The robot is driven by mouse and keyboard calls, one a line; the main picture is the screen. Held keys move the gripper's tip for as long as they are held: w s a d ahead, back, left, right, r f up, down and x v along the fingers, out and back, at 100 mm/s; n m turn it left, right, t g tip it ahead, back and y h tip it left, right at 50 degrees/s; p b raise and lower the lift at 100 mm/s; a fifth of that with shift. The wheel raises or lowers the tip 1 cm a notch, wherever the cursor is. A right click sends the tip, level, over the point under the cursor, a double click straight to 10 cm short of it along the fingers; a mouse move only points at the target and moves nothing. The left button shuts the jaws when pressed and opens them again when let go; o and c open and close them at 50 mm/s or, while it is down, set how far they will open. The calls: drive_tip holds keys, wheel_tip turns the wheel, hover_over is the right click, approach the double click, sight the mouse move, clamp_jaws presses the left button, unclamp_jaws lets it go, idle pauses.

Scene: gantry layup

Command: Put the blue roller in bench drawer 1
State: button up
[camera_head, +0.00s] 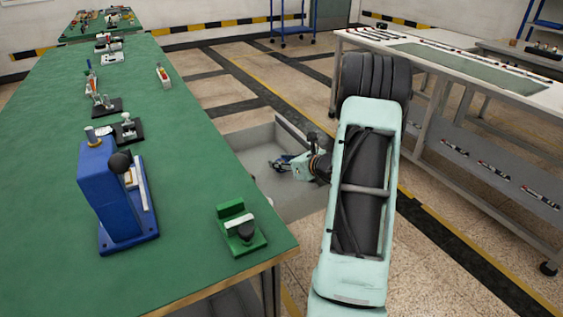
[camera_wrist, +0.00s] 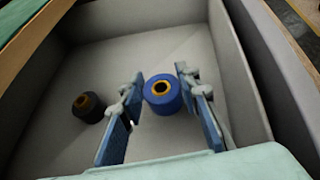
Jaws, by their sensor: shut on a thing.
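The blue roller (camera_wrist: 163,104), with an orange-rimmed hole, sits between the fingertips of my gripper (camera_wrist: 160,84) in the wrist view. My gripper is shut on it. The open grey drawer (camera_wrist: 150,50) lies below and around them; I cannot tell whether the roller touches its floor. In the head view the open drawer (camera_head: 258,141) sticks out from the right side of the green bench, and my gripper (camera_head: 281,163) reaches into it. The roller cannot be made out in the head view.
A dark roller (camera_wrist: 88,106) with a brown centre stands in the drawer, left of my gripper. On the green bench (camera_head: 60,150) are a blue press (camera_head: 115,195), a green fixture (camera_head: 240,232) and several clamps. A white table (camera_head: 440,68) stands to the right.

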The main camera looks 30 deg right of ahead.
drive_tip(key=o, duration=1.1)
drive_tip(key=shift+o, duration=0.2)
drive_tip(key=shift+r+p, duration=0.25)
drive_tip(key=shift+p, duration=0.15)
drive_tip(key=p+v, duration=0.2)
drive_tip(key=v, duration=1)
drive_tip(key=shift+r+p, duration=0.3)
